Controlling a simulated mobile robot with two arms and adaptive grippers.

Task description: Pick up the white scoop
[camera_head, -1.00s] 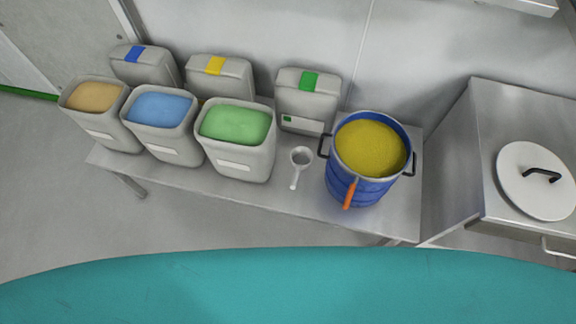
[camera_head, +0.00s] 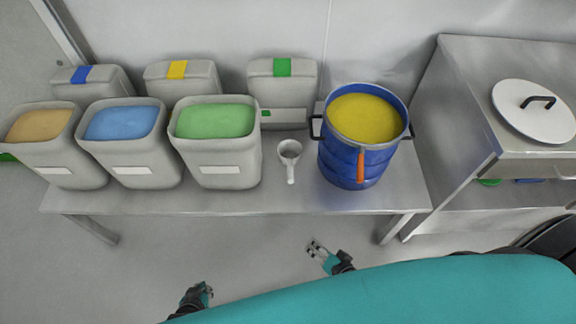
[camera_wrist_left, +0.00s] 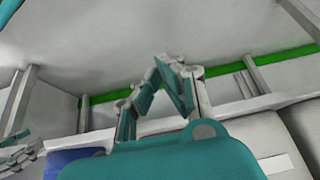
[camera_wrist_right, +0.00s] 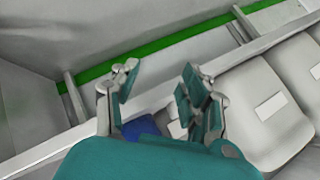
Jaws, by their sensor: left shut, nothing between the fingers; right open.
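The white scoop (camera_head: 289,160) lies on the metal bench between the green-powder bin and the blue drum, its round cup toward the back and its handle toward the front edge. My left gripper (camera_head: 205,294) is low at the bottom of the head view, left of the scoop and in front of the bench. It is shut and empty, and its fingers show in the left wrist view (camera_wrist_left: 166,72). My right gripper (camera_head: 315,248) is in front of the bench, below the scoop in the picture. It is open and empty in the right wrist view (camera_wrist_right: 156,85).
The bench (camera_head: 290,200) holds bins of orange (camera_head: 55,160), blue (camera_head: 132,162) and green powder (camera_head: 218,170), with lidded containers behind. A blue drum (camera_head: 350,165) of yellow powder with an orange handle stands right of the scoop. A metal cabinet (camera_head: 470,110) stands at right.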

